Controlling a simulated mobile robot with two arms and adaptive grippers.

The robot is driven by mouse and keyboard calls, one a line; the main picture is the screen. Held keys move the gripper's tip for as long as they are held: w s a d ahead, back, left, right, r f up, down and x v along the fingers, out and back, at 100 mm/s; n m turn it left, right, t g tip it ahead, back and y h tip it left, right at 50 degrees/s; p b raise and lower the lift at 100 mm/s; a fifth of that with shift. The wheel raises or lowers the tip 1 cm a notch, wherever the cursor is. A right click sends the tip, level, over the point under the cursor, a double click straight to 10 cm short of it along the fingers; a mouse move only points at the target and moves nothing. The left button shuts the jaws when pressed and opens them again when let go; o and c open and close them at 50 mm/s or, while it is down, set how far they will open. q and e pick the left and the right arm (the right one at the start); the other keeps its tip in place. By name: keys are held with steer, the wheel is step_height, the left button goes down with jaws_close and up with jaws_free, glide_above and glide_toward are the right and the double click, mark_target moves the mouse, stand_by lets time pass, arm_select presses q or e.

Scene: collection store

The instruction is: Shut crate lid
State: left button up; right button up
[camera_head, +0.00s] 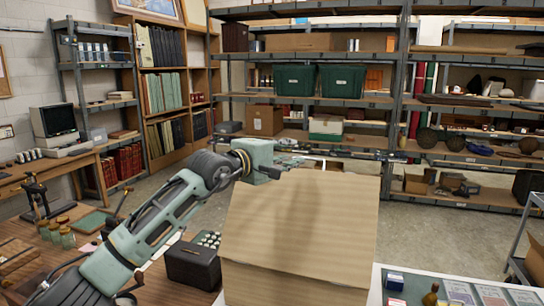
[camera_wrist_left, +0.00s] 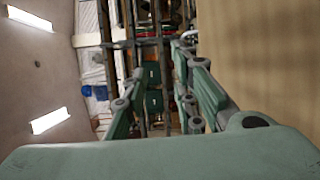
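The crate (camera_head: 290,281) is a large tan box at the front middle of the head view. Its broad tan lid panel (camera_head: 305,225) slopes up and away from me, with a faint shadow across it. I cannot tell how far it stands open; the crate's inside is hidden. My left gripper (camera_head: 289,160) is at the panel's far left corner; I cannot tell whether it touches. In the left wrist view its two fingers (camera_wrist_left: 165,95) are apart with nothing between them, and the tan surface (camera_wrist_left: 265,60) fills the right side. My right gripper is not in view.
A black box (camera_head: 193,266) and several jars (camera_head: 56,235) stand on the wooden table to the left. A white surface with a small bottle (camera_head: 430,294) and cards lies at the front right. Shelves with green bins (camera_head: 342,82) stand behind; open floor lies between.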

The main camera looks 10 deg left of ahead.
arm_select(q)
steer(key=v, duration=0.6)
steer(key=shift+s, duration=0.25)
steer(key=shift+a, duration=0.1)
